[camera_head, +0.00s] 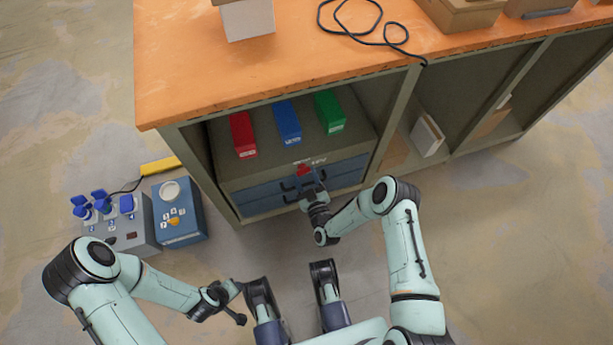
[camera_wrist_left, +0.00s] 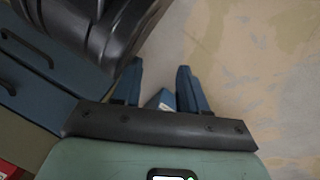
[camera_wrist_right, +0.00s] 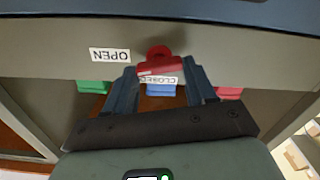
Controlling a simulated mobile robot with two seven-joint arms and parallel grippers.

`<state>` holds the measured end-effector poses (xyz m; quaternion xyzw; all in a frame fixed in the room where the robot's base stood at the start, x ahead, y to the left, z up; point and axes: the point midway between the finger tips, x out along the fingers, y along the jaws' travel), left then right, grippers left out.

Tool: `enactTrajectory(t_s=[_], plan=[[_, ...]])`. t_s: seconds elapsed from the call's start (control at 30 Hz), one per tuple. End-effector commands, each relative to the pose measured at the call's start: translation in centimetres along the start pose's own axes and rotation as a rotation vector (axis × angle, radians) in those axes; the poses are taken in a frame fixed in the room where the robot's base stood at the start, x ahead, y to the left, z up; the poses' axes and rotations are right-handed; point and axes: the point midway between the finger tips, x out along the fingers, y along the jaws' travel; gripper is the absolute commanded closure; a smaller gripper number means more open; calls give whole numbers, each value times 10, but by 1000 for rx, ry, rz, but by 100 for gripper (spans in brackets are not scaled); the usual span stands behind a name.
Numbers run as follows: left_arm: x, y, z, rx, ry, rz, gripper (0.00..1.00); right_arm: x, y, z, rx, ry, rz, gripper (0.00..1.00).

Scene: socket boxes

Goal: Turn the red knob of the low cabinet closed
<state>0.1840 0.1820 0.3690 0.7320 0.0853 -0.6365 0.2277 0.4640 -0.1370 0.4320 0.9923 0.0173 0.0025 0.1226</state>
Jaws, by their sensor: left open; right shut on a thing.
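The low cabinet (camera_head: 283,158) is grey with blue drawers and stands under the orange bench top. Its red knob (camera_head: 303,170) is on the upper front edge, and it also shows in the right wrist view (camera_wrist_right: 158,62). My right gripper (camera_head: 311,183) is shut on the knob, with one finger on each side of it. In the right wrist view, the OPEN label (camera_wrist_right: 110,55) is to the left of the knob, and the knob partly covers the CLOSED label (camera_wrist_right: 158,80). My left gripper (camera_wrist_left: 160,75) is open and empty, low over the floor.
Red (camera_head: 243,134), blue (camera_head: 287,122) and green (camera_head: 329,110) boxes are on the cabinet. A grey switch box (camera_head: 130,238) and a blue button box (camera_head: 180,228) are on the floor at left. The orange bench top (camera_head: 200,60) overhangs behind. Floor in front is clear.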

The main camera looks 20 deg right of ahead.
Motion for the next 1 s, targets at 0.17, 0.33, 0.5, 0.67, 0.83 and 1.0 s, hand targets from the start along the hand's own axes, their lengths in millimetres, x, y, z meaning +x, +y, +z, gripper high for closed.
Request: enactTrajectory(t_s=[0.17, 0.33, 0.5, 0.67, 0.83, 1.0], plan=[[-14, 14, -17, 13, 55, 24, 57, 1, -2, -3, -169, 3, -2, 75], [-24, 24, -29, 23, 97, 43, 57, 1, -2, -3, -332, 3, -1, 75], [-30, 26, -21, 26, 76, 45, 57, 1, -2, -2, -494, 4, 1, 75], [-34, 28, -14, 28, 54, 46, 57, 1, -3, -1, -645, 3, 0, 75], [-38, 28, -8, 30, 38, 47, 57, 2, -4, -1, -807, 4, 0, 75], [-40, 29, -5, 31, 27, 47, 57, 2, -4, 0, -964, 4, 2, 75]])
